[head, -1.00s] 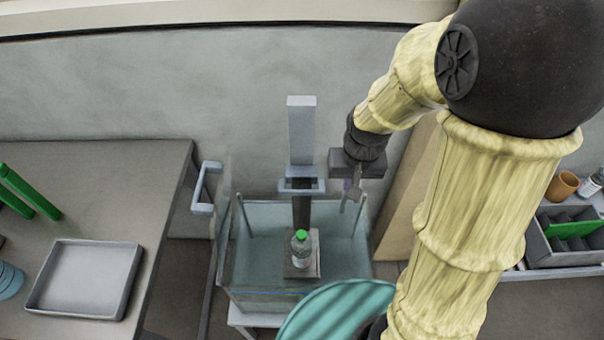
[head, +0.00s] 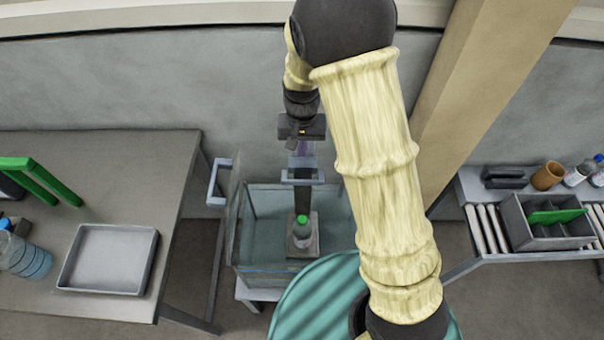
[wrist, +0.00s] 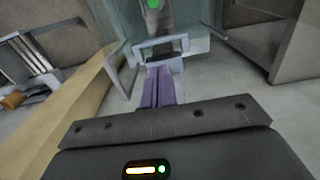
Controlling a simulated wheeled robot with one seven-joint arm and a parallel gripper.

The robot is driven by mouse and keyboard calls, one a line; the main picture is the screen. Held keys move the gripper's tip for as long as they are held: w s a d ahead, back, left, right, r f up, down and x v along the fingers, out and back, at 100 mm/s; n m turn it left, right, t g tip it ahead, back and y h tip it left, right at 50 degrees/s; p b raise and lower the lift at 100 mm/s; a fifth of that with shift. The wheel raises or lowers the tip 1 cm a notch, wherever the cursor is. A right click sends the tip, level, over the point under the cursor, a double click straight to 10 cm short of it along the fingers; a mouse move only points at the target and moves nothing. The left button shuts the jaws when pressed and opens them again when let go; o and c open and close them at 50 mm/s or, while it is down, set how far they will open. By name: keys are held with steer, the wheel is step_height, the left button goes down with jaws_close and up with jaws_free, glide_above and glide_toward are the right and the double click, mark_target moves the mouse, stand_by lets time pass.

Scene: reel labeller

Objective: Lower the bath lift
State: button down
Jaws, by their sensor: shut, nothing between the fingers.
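The bath lift's grey-blue handle (head: 302,178) sits on a dark upright column (head: 302,198) at the back of a clear-walled bath (head: 335,225). Its small platform (head: 290,248) is down inside the bath and carries a green-capped bottle (head: 303,232). My gripper (head: 302,154) is shut and empty, just above the handle in the head view and covering the column's upper part. In the wrist view its purple fingers (wrist: 158,88) point toward the handle (wrist: 160,48). I cannot tell whether they touch it. The bottle (wrist: 153,4) is cut off at the top there.
An open handled door or lid (head: 220,182) stands at the bath's left. The left table holds a grey tray (head: 108,260), green bars (head: 40,180) and a blue bottle (head: 25,258). A right bench has a divided bin (head: 545,235) and an orange cup (head: 547,176). A tan post (head: 490,75) rises behind.

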mark_target(303, 181)
step_height(303, 181, down, 13)
steer(key=p, duration=0.4)
steer(key=shift+w, duration=0.1)
steer(key=shift+f, duration=0.15)
step_height(303, 181, down, 9)
steer(key=b, duration=0.6)
steer(key=shift+b, duration=0.3)
steer(key=shift+r, duration=0.3)
step_height(303, 181, up, 4)
steer(key=p, duration=0.2)
steer(key=shift+d+f+p, duration=0.1)
steer(key=shift+f+p, duration=0.1)
steer(key=shift+p, duration=0.2)
step_height(303, 181, up, 9)
steer(key=b, duration=0.3)
steer(key=shift+r, duration=0.55)
